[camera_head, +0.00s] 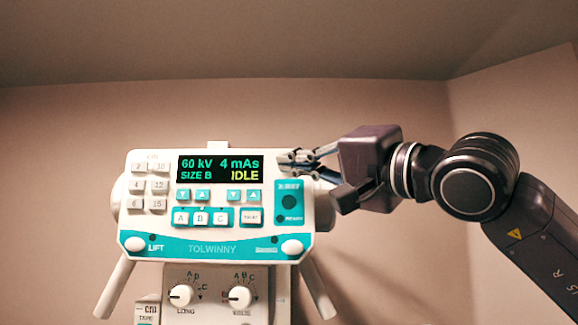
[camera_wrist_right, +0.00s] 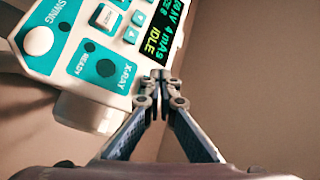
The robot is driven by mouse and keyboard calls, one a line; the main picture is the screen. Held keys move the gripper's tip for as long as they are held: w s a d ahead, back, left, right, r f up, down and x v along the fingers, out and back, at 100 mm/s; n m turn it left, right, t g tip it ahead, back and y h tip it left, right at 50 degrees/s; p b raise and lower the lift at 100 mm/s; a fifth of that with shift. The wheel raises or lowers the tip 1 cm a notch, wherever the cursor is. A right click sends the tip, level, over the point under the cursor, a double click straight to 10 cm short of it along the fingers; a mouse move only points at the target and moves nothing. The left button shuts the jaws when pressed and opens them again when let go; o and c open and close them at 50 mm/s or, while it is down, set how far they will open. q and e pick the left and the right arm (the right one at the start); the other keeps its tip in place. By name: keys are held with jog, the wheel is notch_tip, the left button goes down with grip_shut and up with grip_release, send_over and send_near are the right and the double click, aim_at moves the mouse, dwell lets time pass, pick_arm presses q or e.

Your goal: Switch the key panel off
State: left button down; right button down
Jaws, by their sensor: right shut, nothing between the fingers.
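The key panel (camera_head: 215,205) is a white and teal console in the middle of the head view, its lit display (camera_head: 220,168) reading 60 kV, 4 mAs, SIZE B, IDLE. My right gripper (camera_head: 285,160) is shut and empty, its tips at the panel's upper right edge beside the display. In the wrist view the closed fingertips (camera_wrist_right: 160,76) overlap the panel's edge near the display (camera_wrist_right: 172,35); I cannot tell if they touch. The teal X-RAY section (camera_wrist_right: 105,68) with its dark round spot and READY lamp lies to their left. My left gripper is not in view.
Below the panel are two white knobs, LONG (camera_head: 181,295) and another (camera_head: 240,297). White handle bars (camera_head: 115,287) slant down on both sides. A plain wall (camera_head: 60,130) stands behind, with free room above the panel and to its left.

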jog(key=shift+w, duration=0.15)
jog(key=shift+w, duration=0.3)
jog(key=shift+w+p, duration=0.35)
jog(key=shift+p, duration=0.1)
dwell(0.8)
jog(key=shift+s, duration=0.1)
jog(key=shift+s+b, duration=0.55)
jog(key=shift+s, duration=0.15)
jog(key=s+b, duration=0.2)
jog(key=s, duration=0.3)
jog(key=shift+b, duration=0.35)
